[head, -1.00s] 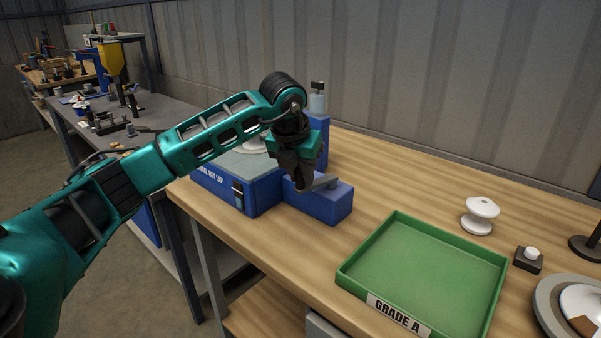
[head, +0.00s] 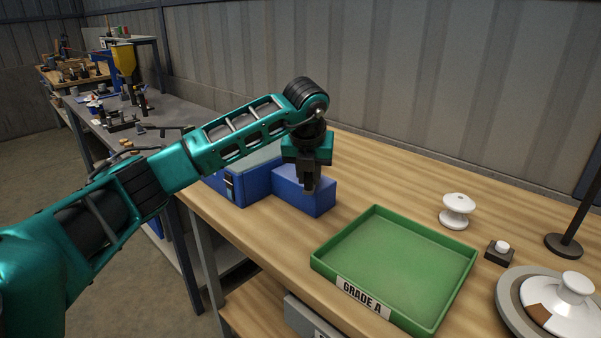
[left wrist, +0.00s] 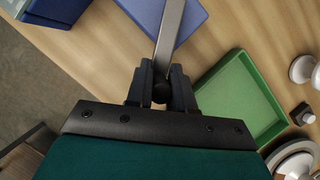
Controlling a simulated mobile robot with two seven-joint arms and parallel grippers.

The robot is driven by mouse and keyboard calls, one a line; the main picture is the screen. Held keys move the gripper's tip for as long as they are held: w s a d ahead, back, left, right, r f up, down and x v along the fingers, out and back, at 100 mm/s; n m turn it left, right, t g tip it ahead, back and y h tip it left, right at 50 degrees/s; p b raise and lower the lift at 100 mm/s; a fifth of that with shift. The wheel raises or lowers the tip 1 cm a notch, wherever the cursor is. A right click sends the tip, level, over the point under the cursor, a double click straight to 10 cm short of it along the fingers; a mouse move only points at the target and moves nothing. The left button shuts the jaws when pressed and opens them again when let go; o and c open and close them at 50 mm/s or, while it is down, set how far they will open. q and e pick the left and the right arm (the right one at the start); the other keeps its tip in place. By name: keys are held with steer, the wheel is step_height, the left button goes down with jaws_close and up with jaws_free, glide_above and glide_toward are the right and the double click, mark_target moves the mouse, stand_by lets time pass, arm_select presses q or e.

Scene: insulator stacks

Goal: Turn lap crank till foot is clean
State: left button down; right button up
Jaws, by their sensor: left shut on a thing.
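The blue lap machine (head: 258,186) stands on the wooden bench, with a lower blue box (head: 318,198) at its right. In the left wrist view, the grey crank arm (left wrist: 170,32) runs from the blue box to a dark crank knob (left wrist: 161,92). My left gripper (head: 309,186) points down over the box, and its fingers (left wrist: 161,90) are shut on the knob. In the head view my arm and gripper hide the crank and much of the lap's top. I cannot see a foot on the lap. My right gripper is not in view.
A green tray (head: 343,286) marked GRADE A lies in front of the box. Right of it are a white insulator (head: 457,211), a small black block with a white button (head: 500,252), a black stand (head: 564,245) and a grey disc (head: 508,300) bearing a white piece (head: 570,309).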

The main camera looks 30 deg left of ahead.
arm_select(q)
steer(key=shift+w+d+n+y, duration=0.35)
steer(key=shift+d+n, duration=0.2)
steer(key=shift+n, duration=0.2)
steer(key=shift+w+d+n+y, duration=0.25)
steer(key=shift+w+d+n, duration=0.15)
steer(key=shift+d+n, duration=0.25)
steer(key=shift+a+g, duration=0.1)
steer(key=shift+g, duration=0.2)
steer(key=c, duration=1.1)
jaws_free()
steer(key=shift+a, duration=0.1)
steer(key=shift+o, duration=0.4)
steer(key=v, duration=1.3)
steer(key=shift+f, duration=0.1)
